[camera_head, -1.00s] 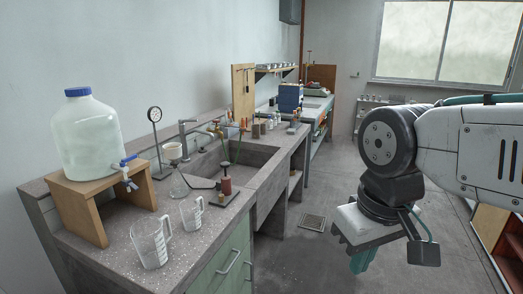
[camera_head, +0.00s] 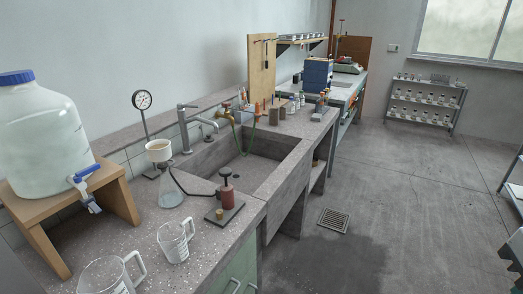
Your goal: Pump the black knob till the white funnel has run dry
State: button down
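The black knob (camera_head: 225,172) tops a dark red hand pump (camera_head: 227,197) on a dark base plate (camera_head: 226,214) at the bench's front edge, by the sink. The knob stands a little above the pump body. The white funnel (camera_head: 158,153) sits upright on a clear conical flask (camera_head: 170,192), left of the pump. A dark hose (camera_head: 190,190) runs from the flask toward the pump. The funnel's inside is too small to read for liquid.
A round gauge (camera_head: 142,101) stands behind the funnel. Two clear measuring jugs, one nearer (camera_head: 105,278) and one farther (camera_head: 175,241), stand in front. A large water carboy (camera_head: 40,135) is on a wooden stand (camera_head: 122,198) at left. The floor (camera_head: 400,220) at right is open.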

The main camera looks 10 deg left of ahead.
aim_at(224, 172)
jog(key=u, duration=0.1)
jog(key=i, duration=0.6)
jog(key=u, duration=0.75)
jog(key=i, duration=0.45)
jog(key=u, duration=0.5)
